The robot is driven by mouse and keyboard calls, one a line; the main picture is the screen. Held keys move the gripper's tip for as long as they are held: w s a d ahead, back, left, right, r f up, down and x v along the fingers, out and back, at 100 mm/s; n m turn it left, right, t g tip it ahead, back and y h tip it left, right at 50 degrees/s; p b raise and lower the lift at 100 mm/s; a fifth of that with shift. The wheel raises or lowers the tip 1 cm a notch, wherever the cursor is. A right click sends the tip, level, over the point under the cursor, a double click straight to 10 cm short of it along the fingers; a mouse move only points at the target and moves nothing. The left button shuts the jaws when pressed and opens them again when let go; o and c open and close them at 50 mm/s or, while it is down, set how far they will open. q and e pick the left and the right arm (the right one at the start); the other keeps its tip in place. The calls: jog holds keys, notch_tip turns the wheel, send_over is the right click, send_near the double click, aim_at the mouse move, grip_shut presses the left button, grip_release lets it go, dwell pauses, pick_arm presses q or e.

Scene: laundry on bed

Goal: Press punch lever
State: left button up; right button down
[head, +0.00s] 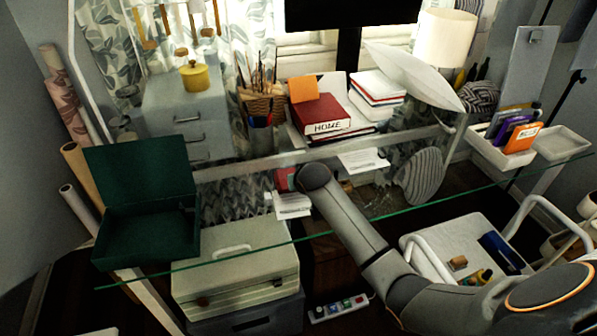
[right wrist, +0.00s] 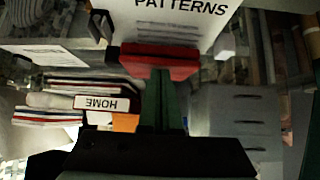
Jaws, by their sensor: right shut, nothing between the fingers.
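The punch is red. In the head view a small part of it (head: 285,179) shows on the glass desk, left of my right wrist. In the right wrist view its red bar (right wrist: 160,60) lies straight across my fingertips. My right gripper (right wrist: 161,82) is shut and empty, with its two fingers side by side and their tips at the bar's near edge. I cannot tell whether they touch it. In the head view my right wrist hides the gripper's fingers and much of the punch. My left gripper is in neither view.
White papers (head: 292,206) lie beside the punch, and a sheet reading PATTERNS (right wrist: 180,18) is beyond it. A green open box (head: 150,235) stands at left. A red HOME book (head: 318,114), a pencil holder (head: 262,105) and a white tray (head: 490,150) stand around the desk.

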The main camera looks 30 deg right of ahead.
jog(key=shift+s+f, duration=0.1)
jog(key=shift+f, duration=0.2)
jog(key=shift+r, duration=0.1)
jog(key=shift+r+p, duration=0.25)
jog(key=shift+p, duration=0.1)
jog(key=r+p, duration=0.3)
jog(key=shift+w+d+r, duration=0.1)
jog(key=shift+w+r, duration=0.15)
jog(key=shift+r, duration=0.15)
jog(key=v, duration=1)
jog(key=shift+w+r, duration=0.15)
jog(key=shift+r, duration=0.05)
